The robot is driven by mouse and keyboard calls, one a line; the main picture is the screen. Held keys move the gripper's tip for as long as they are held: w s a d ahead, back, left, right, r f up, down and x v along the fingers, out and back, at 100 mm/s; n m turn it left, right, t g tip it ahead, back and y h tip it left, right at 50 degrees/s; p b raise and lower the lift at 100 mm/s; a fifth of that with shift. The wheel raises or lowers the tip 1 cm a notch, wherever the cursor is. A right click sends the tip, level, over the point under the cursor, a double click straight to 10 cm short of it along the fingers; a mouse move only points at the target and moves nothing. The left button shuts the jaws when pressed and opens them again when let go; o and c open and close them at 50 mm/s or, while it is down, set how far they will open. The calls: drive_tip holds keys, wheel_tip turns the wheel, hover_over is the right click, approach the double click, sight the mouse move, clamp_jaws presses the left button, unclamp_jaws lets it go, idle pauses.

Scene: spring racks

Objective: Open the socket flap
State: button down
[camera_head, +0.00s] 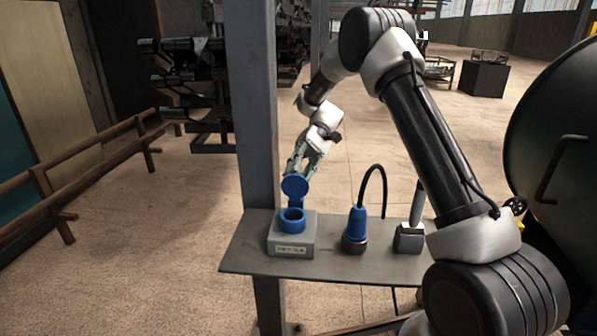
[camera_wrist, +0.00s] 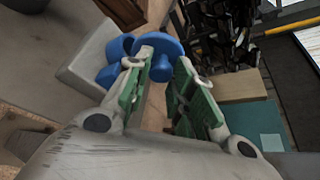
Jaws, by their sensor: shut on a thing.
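The grey socket box (camera_head: 292,244) stands on the shelf with a blue round socket (camera_head: 292,221) on top. Its blue flap (camera_head: 295,185) stands raised above the socket's back edge, and the socket mouth shows uncovered. My gripper (camera_head: 303,172) is just behind and above the flap, its fingers pointing down. In the wrist view the flap (camera_wrist: 160,46) lies at the fingertips of my gripper (camera_wrist: 168,60), which is shut on it. The exact contact is partly hidden by the flap and one finger. The box (camera_wrist: 88,68) also shows there, to the left.
A blue plug (camera_head: 355,228) with a black cable stands right of the box on the grey shelf (camera_head: 330,262). A grey block with a handle (camera_head: 409,238) stands further right. A steel post (camera_head: 254,110) rises close left of the box. Open floor lies behind.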

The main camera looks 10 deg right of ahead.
drive_tip(key=shift+w+f+g, duration=0.15)
drive_tip(key=shift+f+g, duration=0.1)
drive_tip(key=shift+g, duration=0.15)
drive_tip(key=c, duration=1.2)
unclamp_jaws()
drive_tip(key=shift+c, duration=0.2)
